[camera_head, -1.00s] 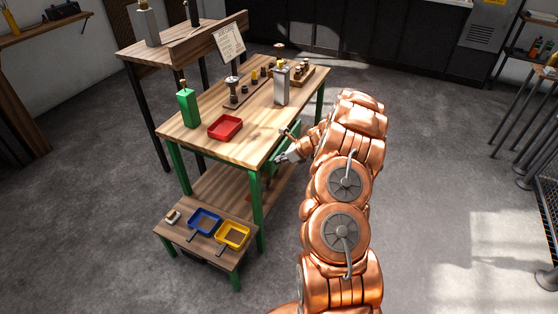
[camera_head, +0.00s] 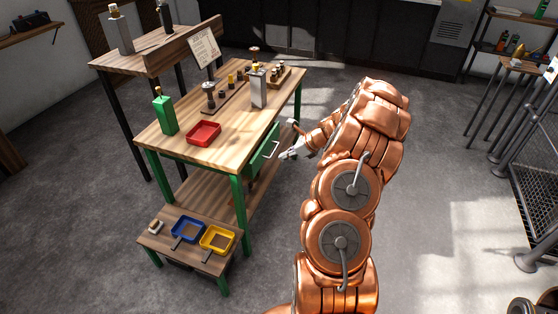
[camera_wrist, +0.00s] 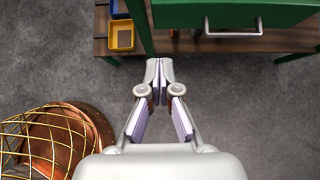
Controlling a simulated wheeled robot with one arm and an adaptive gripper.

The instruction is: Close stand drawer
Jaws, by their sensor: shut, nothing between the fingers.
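The stand is a wooden-topped workbench (camera_head: 232,123) with green legs. Its green drawer (camera_head: 259,158) is under the tabletop on the side facing my arm, with a pale bar handle (camera_head: 271,150). I cannot tell how far the drawer stands out. My gripper (camera_head: 287,155) is shut and empty, just right of the drawer front and apart from it. In the wrist view, my gripper (camera_wrist: 159,66) points toward the bench over bare floor. There the green drawer (camera_wrist: 182,14) and its handle (camera_wrist: 233,34) are at the top, beyond and right of the fingertips.
A red tray (camera_head: 204,133), a green bottle (camera_head: 165,116) and several small parts stand on the bench. A low side table (camera_head: 208,263) holds a blue tray (camera_head: 188,229) and a yellow tray (camera_head: 217,240).

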